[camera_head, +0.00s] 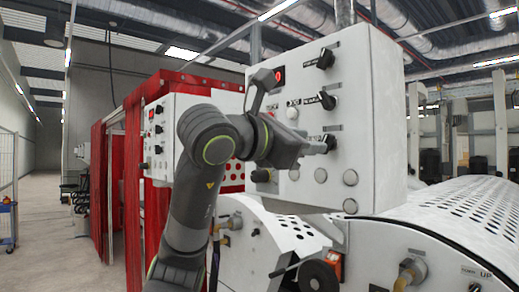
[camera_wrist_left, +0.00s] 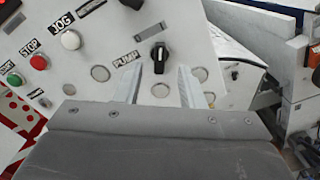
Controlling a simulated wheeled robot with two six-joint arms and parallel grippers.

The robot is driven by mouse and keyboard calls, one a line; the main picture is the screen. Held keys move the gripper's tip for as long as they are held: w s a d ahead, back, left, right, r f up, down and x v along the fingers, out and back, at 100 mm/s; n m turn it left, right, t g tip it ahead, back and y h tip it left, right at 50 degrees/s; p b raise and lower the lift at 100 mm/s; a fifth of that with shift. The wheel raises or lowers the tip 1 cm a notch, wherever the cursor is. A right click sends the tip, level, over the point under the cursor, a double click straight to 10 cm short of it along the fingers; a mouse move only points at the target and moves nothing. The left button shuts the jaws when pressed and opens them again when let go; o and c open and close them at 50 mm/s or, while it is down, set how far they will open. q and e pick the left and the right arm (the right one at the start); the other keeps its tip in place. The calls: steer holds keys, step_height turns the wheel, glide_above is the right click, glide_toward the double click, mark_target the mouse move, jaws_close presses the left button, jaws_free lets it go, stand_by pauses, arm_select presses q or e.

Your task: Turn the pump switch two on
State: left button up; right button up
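The control panel (camera_head: 375,120) is a white box with several black rotary switches. The lowest black switch (camera_head: 330,141) is at the fingertips of my left gripper (camera_head: 318,146), which partly hides its surroundings. In the left wrist view a black switch (camera_wrist_left: 159,52) with a white pointer mark sits beside a label reading PUMP; the rest of the label is not readable. My left gripper (camera_wrist_left: 159,72) is open there, its two fingers apart, with the switch just beyond and between the tips. I see no contact. My right gripper is not in view.
Two more black switches (camera_head: 326,58) (camera_head: 327,100) are above on the panel. A white JOG button (camera_wrist_left: 70,40) and red STOP button (camera_wrist_left: 39,62) are to the left in the wrist view. A perforated roller cover (camera_head: 465,215) lies below right; red curtains (camera_head: 130,170) hang left.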

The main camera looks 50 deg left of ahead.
arm_select(q)
steer(key=s+a+b, duration=0.1)
steer(key=s+b, duration=0.2)
steer(key=s, duration=1)
steer(key=shift+s+b, duration=0.25)
steer(key=shift+b, duration=0.05)
steer(key=shift+w, duration=0.1)
